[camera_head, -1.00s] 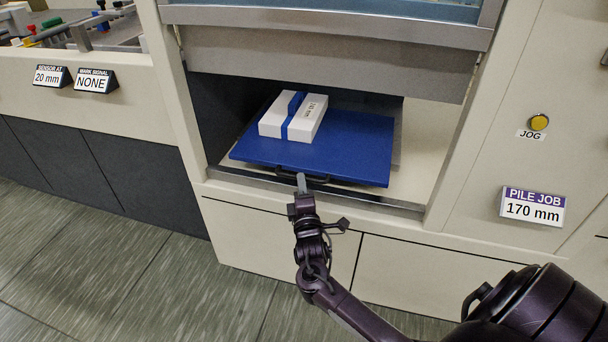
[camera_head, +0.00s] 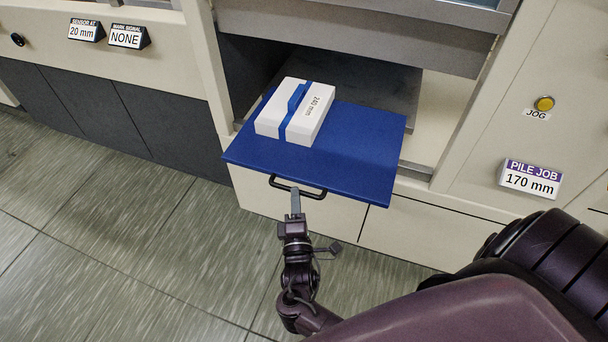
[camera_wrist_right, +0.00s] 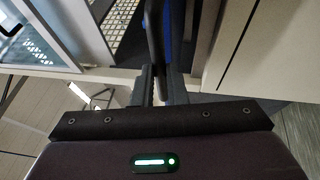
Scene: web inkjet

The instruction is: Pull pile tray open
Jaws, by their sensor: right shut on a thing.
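The pile tray (camera_head: 365,150) is a flat blue board that sticks out of the machine's opening past its front sill. Its black bar handle (camera_head: 314,195) is on the front edge. A white pile with a blue band (camera_head: 312,112), marked 240 mm, lies on the tray's left part. My right gripper (camera_head: 296,194) is shut on the handle near its middle. In the right wrist view the dark handle bar (camera_wrist_right: 155,45) runs between the fingers of my right gripper (camera_wrist_right: 161,85). My left gripper is not in view.
A PILE JOB sign reading 170 mm (camera_head: 531,179) and a yellow JOG button (camera_head: 544,104) are on the panel at right. A raised grey guard (camera_head: 350,40) hangs above the opening. The floor (camera_head: 130,230) in front at left is clear.

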